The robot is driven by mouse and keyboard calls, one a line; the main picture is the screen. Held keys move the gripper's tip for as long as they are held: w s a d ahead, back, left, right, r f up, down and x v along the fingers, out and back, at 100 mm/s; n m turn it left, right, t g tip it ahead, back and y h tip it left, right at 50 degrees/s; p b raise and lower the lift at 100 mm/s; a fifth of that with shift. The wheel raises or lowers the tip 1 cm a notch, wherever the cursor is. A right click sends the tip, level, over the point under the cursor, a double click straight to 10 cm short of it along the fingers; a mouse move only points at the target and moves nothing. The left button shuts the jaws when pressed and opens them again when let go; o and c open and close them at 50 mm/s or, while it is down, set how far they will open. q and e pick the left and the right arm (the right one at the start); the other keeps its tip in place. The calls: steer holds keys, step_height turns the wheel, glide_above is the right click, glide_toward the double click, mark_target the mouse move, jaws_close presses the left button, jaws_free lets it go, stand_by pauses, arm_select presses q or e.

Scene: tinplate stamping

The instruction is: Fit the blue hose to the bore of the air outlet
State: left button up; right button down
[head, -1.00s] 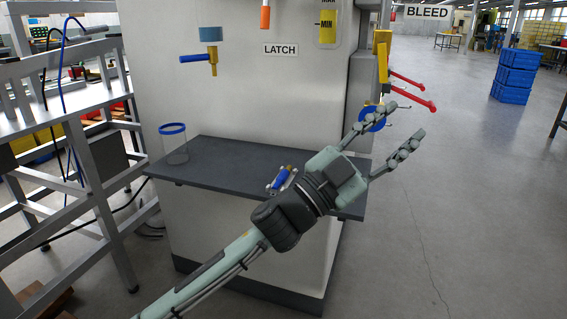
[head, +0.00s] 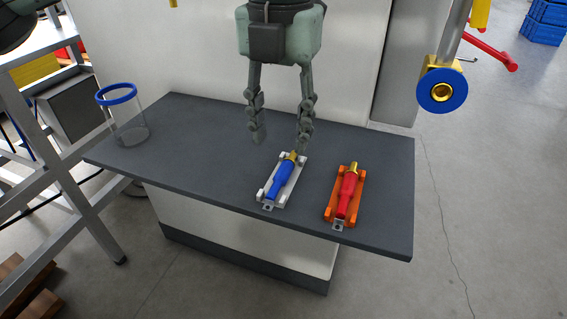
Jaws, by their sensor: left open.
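The blue hose (head: 279,181) is a short blue piece with a brass end, lying in a pale cradle (head: 266,199) on the dark shelf (head: 215,170). Its brass end points to the back. My left gripper (head: 281,143) hangs fingers-down above the shelf, open and empty. Its fingertips are just behind the blue hose, the right one close to the brass end; I cannot tell whether they touch. A blue disc with a brass bore (head: 441,92), which looks like the air outlet, is at the upper right on a metal pipe. The bore looks empty. My right gripper is not in view.
A red hose (head: 347,192) lies in an orange cradle (head: 332,210) just right of the blue one. A clear cylinder with a blue rim (head: 117,94) stands at the shelf's left. Red handles (head: 490,52) stick out beyond the disc. The shelf's middle left is clear.

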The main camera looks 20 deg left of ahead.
mark_target(283, 170)
arm_select(q)
step_height(283, 170, down, 7)
steer(key=shift+d+r, duration=0.15)
steer(key=shift+r, duration=0.05)
jaws_close()
stand_by(0.3)
stand_by(1.0)
